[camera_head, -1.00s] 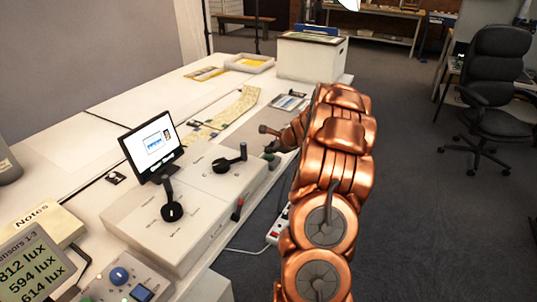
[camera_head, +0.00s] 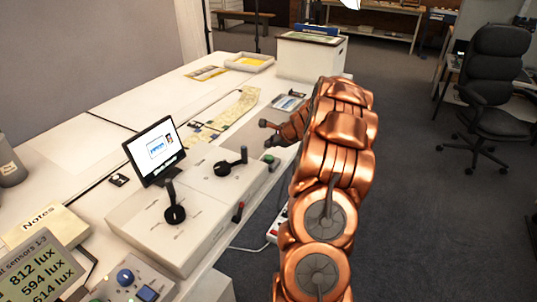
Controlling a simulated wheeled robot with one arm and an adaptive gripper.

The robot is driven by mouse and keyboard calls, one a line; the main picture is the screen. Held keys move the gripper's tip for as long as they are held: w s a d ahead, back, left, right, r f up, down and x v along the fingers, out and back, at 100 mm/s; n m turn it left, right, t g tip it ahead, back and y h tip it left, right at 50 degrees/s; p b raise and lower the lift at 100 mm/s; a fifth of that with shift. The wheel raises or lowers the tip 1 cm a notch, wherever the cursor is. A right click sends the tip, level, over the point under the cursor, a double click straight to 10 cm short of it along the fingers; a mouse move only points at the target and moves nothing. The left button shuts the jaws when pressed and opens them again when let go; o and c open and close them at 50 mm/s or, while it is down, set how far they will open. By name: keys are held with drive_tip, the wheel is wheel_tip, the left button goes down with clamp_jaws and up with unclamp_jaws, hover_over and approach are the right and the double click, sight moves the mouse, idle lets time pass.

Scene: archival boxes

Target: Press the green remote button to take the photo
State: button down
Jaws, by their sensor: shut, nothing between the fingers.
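My copper-coloured arm reaches from the lower right toward the far end of the white control boxes. My gripper (camera_head: 274,143) is small, dark and shut at the arm's far end, beside the box edge, partly covered by my wrist. A small dark greenish piece (camera_head: 270,158) shows just below it at the box's right end; it may be the green remote button, but it is too small to be sure. I cannot tell whether the fingertips touch it. A monitor (camera_head: 154,150) with a lit screen stands behind the boxes.
A blue knob (camera_head: 125,277) and a lux display (camera_head: 40,268) are lower left. A white archival box (camera_head: 311,57) stands behind my arm.

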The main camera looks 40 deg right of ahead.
wheel_tip(320, 180, up, 2)
drive_tip(key=shift+r+p, duration=0.15)
drive_tip(key=shift+p, duration=0.6)
